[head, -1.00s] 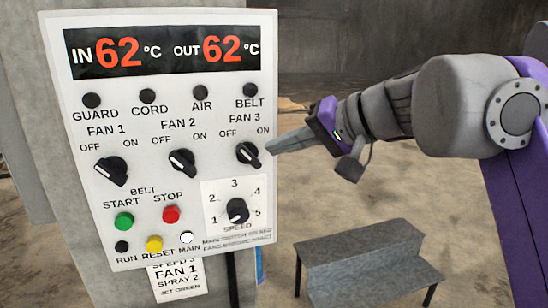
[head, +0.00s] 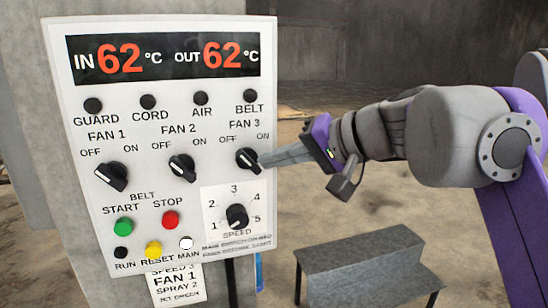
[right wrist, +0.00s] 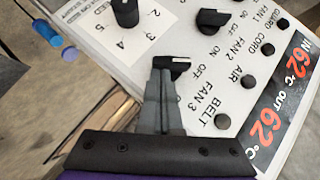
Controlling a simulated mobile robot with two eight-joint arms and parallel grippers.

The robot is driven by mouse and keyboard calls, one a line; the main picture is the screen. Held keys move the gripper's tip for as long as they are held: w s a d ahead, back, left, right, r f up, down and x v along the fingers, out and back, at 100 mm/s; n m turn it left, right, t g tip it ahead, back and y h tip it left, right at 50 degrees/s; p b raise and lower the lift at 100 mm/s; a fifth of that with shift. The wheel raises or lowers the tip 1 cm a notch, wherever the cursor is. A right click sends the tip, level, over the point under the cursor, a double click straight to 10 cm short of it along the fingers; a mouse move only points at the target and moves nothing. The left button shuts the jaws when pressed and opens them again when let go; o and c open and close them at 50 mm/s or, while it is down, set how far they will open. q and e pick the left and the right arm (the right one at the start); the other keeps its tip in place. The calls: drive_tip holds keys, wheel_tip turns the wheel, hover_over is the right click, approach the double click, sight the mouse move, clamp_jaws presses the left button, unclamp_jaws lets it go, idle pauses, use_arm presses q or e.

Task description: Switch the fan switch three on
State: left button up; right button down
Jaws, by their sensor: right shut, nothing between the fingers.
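The fan 3 switch (head: 248,159) is a black rotary knob on the white control panel (head: 80,215), below the FAN 3 label with OFF at left and ON at right. Its white mark points toward the upper left, on the OFF side. My right gripper (head: 268,160) is shut and empty, with its tips at the right side of the knob. In the right wrist view the fan 3 switch (right wrist: 180,64) shows just beyond the fingertips, partly hidden by them. I cannot tell whether they touch. My left gripper is not in view.
The fan 1 knob (head: 112,177) and fan 2 knob (head: 182,168) sit to the left. The speed dial (head: 237,216) is below. Start (head: 123,227) and stop (head: 170,220) buttons are at lower left. A grey bench (head: 365,265) stands at lower right.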

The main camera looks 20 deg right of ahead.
sight(258, 175)
drive_tip(key=shift+f+m+y, duration=0.3)
drive_tip(key=shift+m+y, duration=0.1)
drive_tip(key=shift+y, duration=0.2)
drive_tip(key=shift+d+f+m+t+y, duration=0.1)
drive_tip(key=shift+f+m+t+y, duration=0.25)
drive_tip(key=shift+m+t+y, duration=0.15)
drive_tip(key=m+y, duration=0.1)
drive_tip(key=f+m+t+y, duration=0.1)
drive_tip(key=m+t+y, duration=0.1)
drive_tip(key=shift+a+f, duration=0.25)
drive_tip(key=shift+f, duration=0.05)
drive_tip(key=m+t, duration=0.1)
drive_tip(key=f+m+t+y, duration=0.1)
drive_tip(key=m, duration=0.1)
drive_tip(key=shift+s+a, duration=0.1)
drive_tip(key=shift+a, duration=0.3)
drive_tip(key=m+t, duration=0.2)
drive_tip(key=shift+a+f+m, duration=0.15)
drive_tip(key=shift+a+m, duration=0.15)
drive_tip(key=shift+f, duration=0.1)
